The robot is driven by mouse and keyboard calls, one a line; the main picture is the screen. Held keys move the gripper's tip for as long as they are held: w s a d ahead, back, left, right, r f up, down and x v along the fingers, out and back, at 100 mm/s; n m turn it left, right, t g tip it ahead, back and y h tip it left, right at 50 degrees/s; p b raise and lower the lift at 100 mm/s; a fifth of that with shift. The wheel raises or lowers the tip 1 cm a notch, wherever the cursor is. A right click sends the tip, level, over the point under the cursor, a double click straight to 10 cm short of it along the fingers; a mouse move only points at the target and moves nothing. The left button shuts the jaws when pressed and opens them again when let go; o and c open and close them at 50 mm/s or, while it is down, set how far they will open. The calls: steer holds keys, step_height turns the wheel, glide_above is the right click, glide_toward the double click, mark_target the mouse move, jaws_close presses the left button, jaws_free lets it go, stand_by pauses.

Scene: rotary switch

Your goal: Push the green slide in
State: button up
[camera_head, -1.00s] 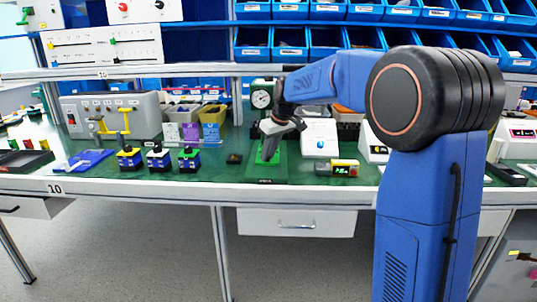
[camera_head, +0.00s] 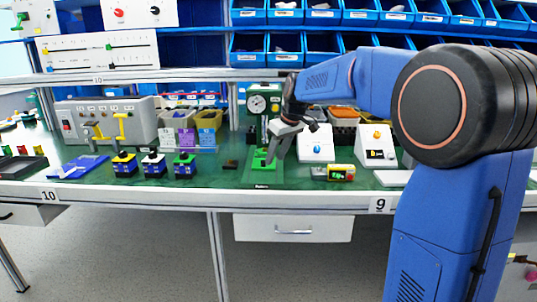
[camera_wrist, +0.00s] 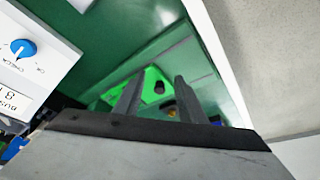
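A bright green slide (camera_head: 260,158) sits on the green base plate (camera_head: 262,179) of a stand with a round dial gauge (camera_head: 257,103). In the wrist view the green slide (camera_wrist: 150,78) shows beyond and between my fingers, with a small dark knob (camera_wrist: 159,87) on it. My gripper (camera_head: 270,162) points down at the slide from its right side in the head view. In the wrist view my gripper (camera_wrist: 152,92) has its two fingers apart, with nothing seen held between them. Whether a finger touches the slide I cannot tell.
Several small coloured switch blocks (camera_head: 154,165) stand left. The table's front edge (camera_head: 200,197) is close by.

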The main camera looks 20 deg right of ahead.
steer(key=s+d, duration=0.1)
steer(key=s, duration=0.1)
steer(key=s+d, duration=0.1)
steer(key=s, duration=0.1)
steer(key=s+d, duration=0.1)
steer(key=s, duration=0.1)
steer(key=shift+s+d, duration=0.1)
steer(key=shift+s, duration=0.2)
steer(key=s+f+m+h, duration=0.1)
steer(key=s+f, duration=0.5)
steer(key=s, duration=1.2)
steer(key=s+a+f+m+h, duration=0.1)
steer(key=s+f+m, duration=0.3)
steer(key=s, duration=1.3)
steer(key=shift+s+f+t, duration=0.4)
steer(key=shift+f, duration=0.5)
steer(key=shift+c, duration=0.6)
